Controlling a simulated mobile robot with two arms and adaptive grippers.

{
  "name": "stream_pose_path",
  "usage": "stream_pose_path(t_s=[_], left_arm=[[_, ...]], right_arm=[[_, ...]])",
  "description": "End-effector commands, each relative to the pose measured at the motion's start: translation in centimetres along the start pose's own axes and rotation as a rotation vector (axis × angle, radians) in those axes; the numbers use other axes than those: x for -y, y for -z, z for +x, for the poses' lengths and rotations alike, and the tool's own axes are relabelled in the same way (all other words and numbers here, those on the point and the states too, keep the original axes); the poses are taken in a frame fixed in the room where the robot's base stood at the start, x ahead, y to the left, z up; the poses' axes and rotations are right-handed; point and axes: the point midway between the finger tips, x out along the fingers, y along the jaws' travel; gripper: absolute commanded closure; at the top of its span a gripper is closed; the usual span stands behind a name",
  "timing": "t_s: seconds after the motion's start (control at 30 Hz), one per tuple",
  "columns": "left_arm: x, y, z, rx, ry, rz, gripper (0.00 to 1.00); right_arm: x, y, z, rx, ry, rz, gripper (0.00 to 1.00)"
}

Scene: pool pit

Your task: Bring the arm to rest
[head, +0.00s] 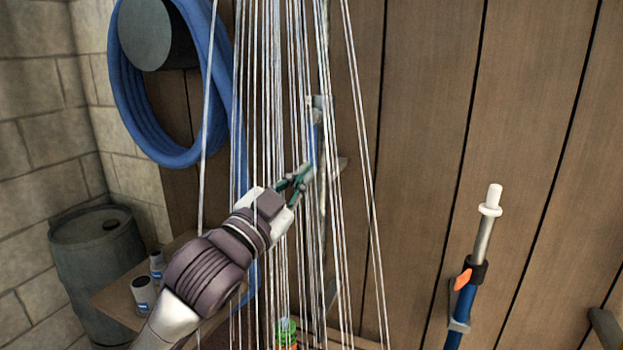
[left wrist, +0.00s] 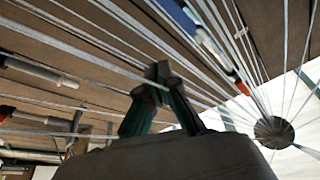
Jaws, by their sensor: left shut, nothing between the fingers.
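My left arm comes in from the lower left of the head view. Its gripper (head: 300,177) is among or right at a bundle of hanging white cords (head: 262,120), in front of the wooden wall. Some cords cross in front of the arm. The gripper is shut and empty; its green fingers meet at the tips in the left wrist view (left wrist: 158,72). There the cords run close past the fingers and converge on a dark round piece (left wrist: 273,132). I cannot tell whether any cord touches the fingers. My right gripper is not in view.
A blue hose coil (head: 190,140) hangs at upper left. A barrel (head: 95,265) stands by the stone wall, beside a low wooden shelf with small containers (head: 143,292). A blue pole (head: 463,310) is at right. The wooden wall (head: 420,130) between cords and pole is bare.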

Motion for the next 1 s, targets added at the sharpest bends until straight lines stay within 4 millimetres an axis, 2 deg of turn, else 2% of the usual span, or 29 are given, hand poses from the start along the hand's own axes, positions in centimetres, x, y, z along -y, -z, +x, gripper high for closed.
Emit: stream_pose_path(t_s=[0.27, 0.37, 0.47, 0.53, 0.67, 0.7, 0.77, 0.8, 0.87, 0.9, 1.0], left_arm=[[0.1, 0.0, -0.1, 0.001, 0.000, 0.000, 1.00], [-0.2, -0.6, -0.3, 0.017, -0.001, -0.010, 1.00], [-1.1, -3.4, -1.5, 0.089, -0.004, -0.052, 1.00], [-2.4, -6.7, -3.2, 0.180, -0.007, -0.103, 1.00], [-5.5, -14.0, -8.5, 0.414, -0.010, -0.219, 1.00], [-6.6, -16.1, -10.5, 0.489, -0.012, -0.254, 1.00], [-8.1, -19.0, -13.7, 0.603, -0.013, -0.304, 1.00], [-9.2, -20.8, -16.0, 0.681, -0.015, -0.336, 1.00], [-10.8, -23.1, -19.7, 0.797, -0.017, -0.383, 1.00], [-11.9, -24.4, -22.2, 0.874, -0.017, -0.412, 1.00], [-14.3, -26.7, -28.4, 1.053, -0.021, -0.474, 1.00]], right_arm=[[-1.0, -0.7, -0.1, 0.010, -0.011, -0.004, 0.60], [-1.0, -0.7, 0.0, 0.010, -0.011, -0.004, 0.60], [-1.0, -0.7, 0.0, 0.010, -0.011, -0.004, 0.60], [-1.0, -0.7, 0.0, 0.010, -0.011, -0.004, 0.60], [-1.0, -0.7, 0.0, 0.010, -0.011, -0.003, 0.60], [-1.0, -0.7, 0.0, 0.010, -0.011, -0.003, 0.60], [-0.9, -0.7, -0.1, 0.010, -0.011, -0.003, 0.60], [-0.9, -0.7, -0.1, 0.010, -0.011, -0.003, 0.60], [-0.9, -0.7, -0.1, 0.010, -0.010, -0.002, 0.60], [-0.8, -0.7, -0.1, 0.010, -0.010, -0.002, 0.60], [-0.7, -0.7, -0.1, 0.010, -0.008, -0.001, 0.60]])
